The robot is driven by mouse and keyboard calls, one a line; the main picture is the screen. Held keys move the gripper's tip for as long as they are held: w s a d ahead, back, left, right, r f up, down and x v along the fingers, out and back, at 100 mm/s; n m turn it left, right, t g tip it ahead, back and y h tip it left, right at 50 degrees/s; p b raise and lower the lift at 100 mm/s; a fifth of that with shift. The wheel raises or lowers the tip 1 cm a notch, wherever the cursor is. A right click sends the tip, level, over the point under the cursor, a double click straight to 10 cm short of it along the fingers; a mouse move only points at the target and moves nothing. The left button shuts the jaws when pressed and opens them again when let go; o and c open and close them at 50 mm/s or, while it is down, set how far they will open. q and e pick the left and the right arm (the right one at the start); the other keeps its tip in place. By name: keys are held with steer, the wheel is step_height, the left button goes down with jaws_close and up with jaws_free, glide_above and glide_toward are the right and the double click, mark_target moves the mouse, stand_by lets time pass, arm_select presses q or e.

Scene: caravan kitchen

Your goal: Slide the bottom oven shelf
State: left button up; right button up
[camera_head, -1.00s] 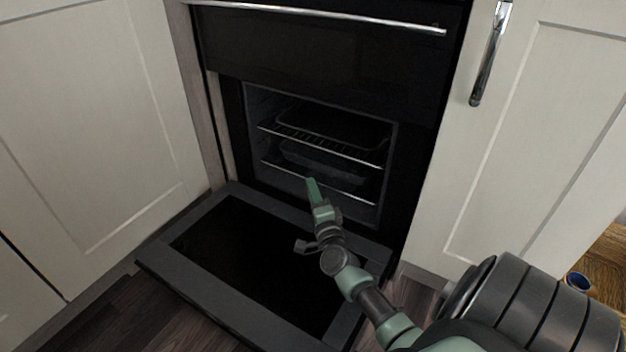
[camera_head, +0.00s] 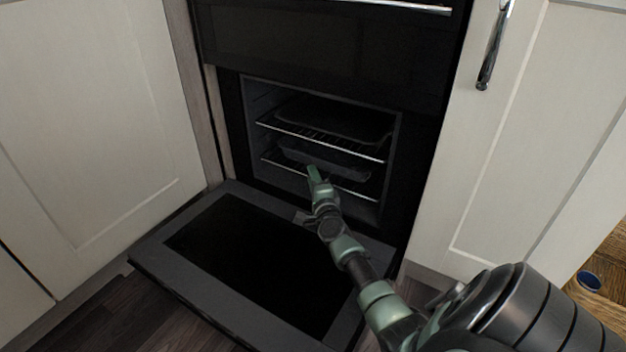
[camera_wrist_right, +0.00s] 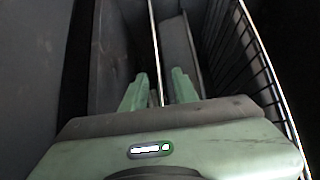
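The bottom oven shelf (camera_head: 350,192) is a wire rack in the open oven, its bright front bar crossing the cavity low down. A dark tray (camera_head: 345,171) rests on it. My right gripper (camera_head: 314,174) reaches over the lowered door to this front bar. In the right wrist view the bar (camera_wrist_right: 154,40) runs between the two green fingers (camera_wrist_right: 159,84). The fingers stand apart, with a gap on each side of the bar. Whether they touch it cannot be told. My left gripper is in no view.
The upper oven shelf (camera_head: 330,143) sits just above, with another dark tray (camera_head: 335,118). The oven door (camera_head: 200,282) lies folded down in front. White cabinets (camera_head: 90,130) flank the oven. A small blue object (camera_head: 589,282) is at far right.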

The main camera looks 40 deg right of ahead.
jaws_close()
stand_by(1.3)
